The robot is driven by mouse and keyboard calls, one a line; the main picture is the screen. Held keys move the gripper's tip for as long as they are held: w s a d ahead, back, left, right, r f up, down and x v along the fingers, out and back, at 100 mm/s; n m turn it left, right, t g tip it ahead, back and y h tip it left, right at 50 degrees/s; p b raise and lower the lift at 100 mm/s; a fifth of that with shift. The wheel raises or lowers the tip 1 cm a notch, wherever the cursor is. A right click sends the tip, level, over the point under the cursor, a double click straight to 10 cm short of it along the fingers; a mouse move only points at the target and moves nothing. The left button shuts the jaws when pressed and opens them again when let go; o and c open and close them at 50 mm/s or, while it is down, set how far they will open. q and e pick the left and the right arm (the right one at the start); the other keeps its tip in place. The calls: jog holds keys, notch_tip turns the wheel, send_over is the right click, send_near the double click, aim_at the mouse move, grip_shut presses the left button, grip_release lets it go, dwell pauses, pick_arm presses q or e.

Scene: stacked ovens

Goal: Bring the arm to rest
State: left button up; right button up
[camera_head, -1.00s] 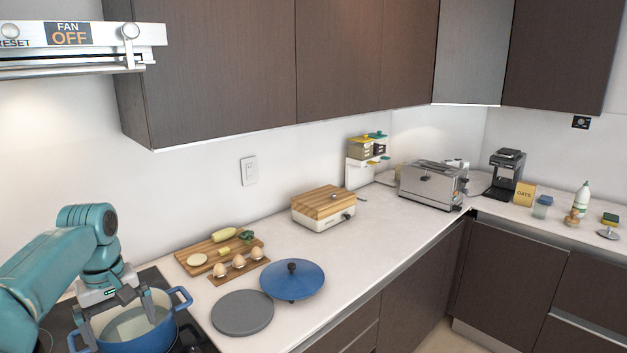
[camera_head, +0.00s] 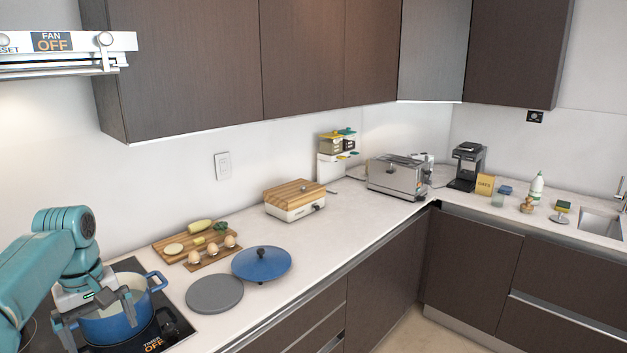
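My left arm comes in from the left, and its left gripper (camera_head: 98,322) is open with its fingers spread apart. It is at the near-left side of a blue pot (camera_head: 150,312) with a pale inside, and its fingers cover part of the pot. I see nothing held between the fingers. Whether a finger touches the pot cannot be told. The pot stands on a black cooktop (camera_head: 184,334). My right gripper is not in view.
A grey round disc (camera_head: 215,293) and a blue lid (camera_head: 262,264) lie right of the pot. Behind them are eggs in a wooden holder (camera_head: 212,254) and a cutting board (camera_head: 172,241) with vegetables. A range hood (camera_head: 85,50) hangs at the upper left.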

pick_arm(q)
jog(key=w+d+f+m+h, duration=0.1)
jog(key=d+f+m, duration=0.1)
jog(key=d+f, duration=0.5)
jog(key=d+f+m+h, duration=0.1)
jog(key=d+f, duration=0.2)
jog(key=f, duration=0.7)
jog(key=w+d+f+m, duration=0.1)
jog(key=d+f+m, duration=0.1)
jog(key=d+f, duration=0.5)
jog(key=s+d+f+m+h, duration=0.1)
jog(key=s+d+f, duration=0.2)
jog(key=f, duration=0.2)
jog(key=s+d+f+m, duration=0.1)
jog(key=s+d+f, duration=0.2)
jog(key=s+f, duration=0.15)
jog(key=s+d+f, duration=0.3)
jog(key=s, duration=0.5)
jog(key=s+d+f+m+h, duration=0.1)
jog(key=s+d+f, duration=0.2)
jog(key=s, duration=0.4)
jog(key=shift+s+d, duration=0.4)
jog(key=shift+d, duration=0.05)
jog(key=shift+r, duration=0.1)
